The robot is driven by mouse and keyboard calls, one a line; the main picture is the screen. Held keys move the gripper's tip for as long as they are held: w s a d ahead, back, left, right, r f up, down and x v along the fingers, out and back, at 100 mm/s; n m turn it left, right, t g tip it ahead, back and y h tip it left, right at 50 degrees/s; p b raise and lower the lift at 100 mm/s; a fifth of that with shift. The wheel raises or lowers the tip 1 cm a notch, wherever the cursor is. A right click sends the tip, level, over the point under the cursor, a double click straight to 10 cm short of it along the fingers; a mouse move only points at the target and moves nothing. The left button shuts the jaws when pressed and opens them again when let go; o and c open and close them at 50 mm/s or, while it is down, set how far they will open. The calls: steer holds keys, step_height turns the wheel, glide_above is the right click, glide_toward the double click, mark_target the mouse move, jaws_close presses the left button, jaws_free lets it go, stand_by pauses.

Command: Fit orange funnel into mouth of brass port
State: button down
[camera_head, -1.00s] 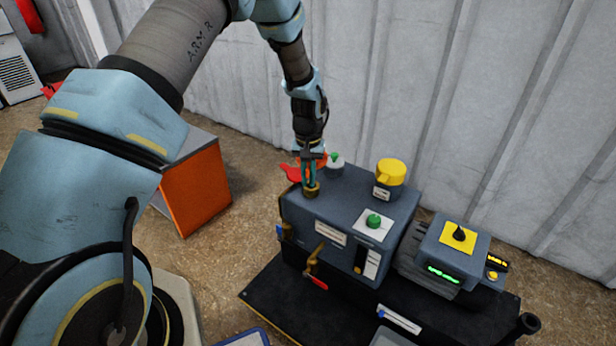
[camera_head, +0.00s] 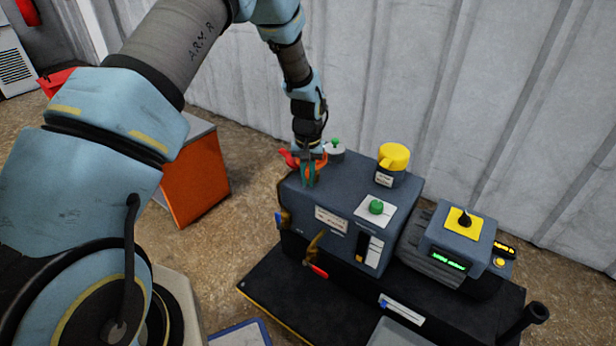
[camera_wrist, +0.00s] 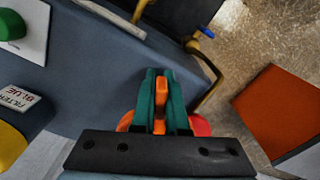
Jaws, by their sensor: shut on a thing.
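My gripper (camera_head: 309,178) points down over the left end of the blue-grey pump housing (camera_head: 345,187). In the wrist view its teal fingers (camera_wrist: 160,100) are shut on an orange upright part of the orange funnel (camera_wrist: 160,88). More orange shows beside the left finger, low in that view. In the head view a bit of the orange funnel (camera_head: 322,160) shows behind the fingers. The brass port is hidden behind the gripper in the head view and is not visible in the wrist view. I cannot tell whether the funnel touches or sits in it.
A red part (camera_head: 290,158) is beside my fingers. A yellow-capped fitting (camera_head: 393,158) and a green knob (camera_head: 376,207) stand on the housing. A red-handled brass valve (camera_head: 316,256) juts from its front. An orange cabinet (camera_head: 195,180) stands left; a corrugated wall is behind.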

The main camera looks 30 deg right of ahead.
steer(key=shift+f, duration=0.35)
steer(key=shift+f, duration=0.2)
stand_by(0.5)
steer(key=c, duration=0.9)
jaws_free()
steer(key=shift+o, duration=0.2)
step_height(320, 180, up, 11)
steer(key=shift+f+p, duration=0.1)
steer(key=shift+p, duration=0.45)
